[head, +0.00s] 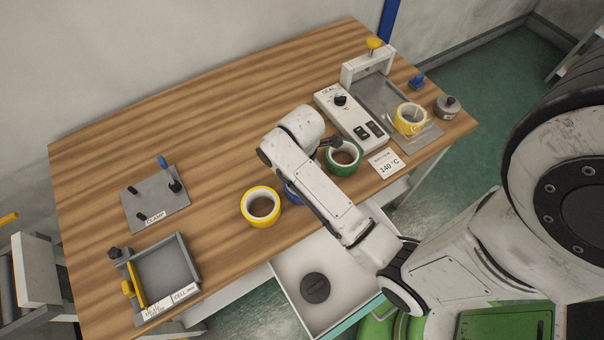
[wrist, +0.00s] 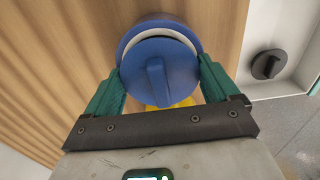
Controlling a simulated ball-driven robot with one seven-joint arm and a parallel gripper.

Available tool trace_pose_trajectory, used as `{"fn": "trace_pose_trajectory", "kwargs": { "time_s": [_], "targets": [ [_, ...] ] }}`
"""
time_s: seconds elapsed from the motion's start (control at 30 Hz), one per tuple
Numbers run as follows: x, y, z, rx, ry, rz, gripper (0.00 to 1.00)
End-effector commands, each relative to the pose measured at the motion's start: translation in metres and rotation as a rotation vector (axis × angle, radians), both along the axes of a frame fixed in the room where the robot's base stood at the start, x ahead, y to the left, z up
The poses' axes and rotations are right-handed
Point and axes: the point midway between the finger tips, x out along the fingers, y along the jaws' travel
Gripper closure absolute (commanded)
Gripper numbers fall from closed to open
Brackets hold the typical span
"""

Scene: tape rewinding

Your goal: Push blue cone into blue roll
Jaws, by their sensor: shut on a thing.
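My gripper (wrist: 160,70) is shut on the blue cone (wrist: 172,82), with its green fingers at the cone's left and right sides. The cone shows as a round blue face with a raised grip bar. Directly behind it in the wrist view is the blue roll (wrist: 158,21), with a white inner ring showing as a crescent above the cone's face. The cone looks lined up with the roll, but how deep it sits is hidden. In the head view only a sliver of the blue roll (head: 291,194) shows beside my arm, which hides the gripper and cone.
A yellow roll (head: 261,206) lies close left of the blue roll, and a green roll (head: 343,158) right of my arm. An open white drawer (head: 290,268) holds a dark knob (head: 315,288). A sealer (head: 350,118) and clamp plate (head: 155,199) stand farther off. The table's back middle is clear.

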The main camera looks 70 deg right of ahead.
Motion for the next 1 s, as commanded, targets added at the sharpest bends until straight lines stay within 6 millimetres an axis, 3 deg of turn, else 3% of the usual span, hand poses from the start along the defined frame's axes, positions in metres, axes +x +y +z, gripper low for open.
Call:
{"fn": "trace_pose_trajectory", "kwargs": {
  "time_s": [0.03,0.43,0.47,0.57,1.0],
  "targets": [
    [-0.0023,0.0014,-0.0099,0.006,0.004,0.000,0.41],
    [-0.0040,0.0019,-0.0180,0.011,0.005,-0.001,0.41],
    [-0.0041,0.0020,-0.0182,0.011,0.005,-0.001,0.10],
    [-0.0042,0.0022,-0.0187,0.012,0.005,-0.001,0.00],
    [-0.0041,0.0021,-0.0124,0.012,0.005,-0.002,0.00]
  ]
}}
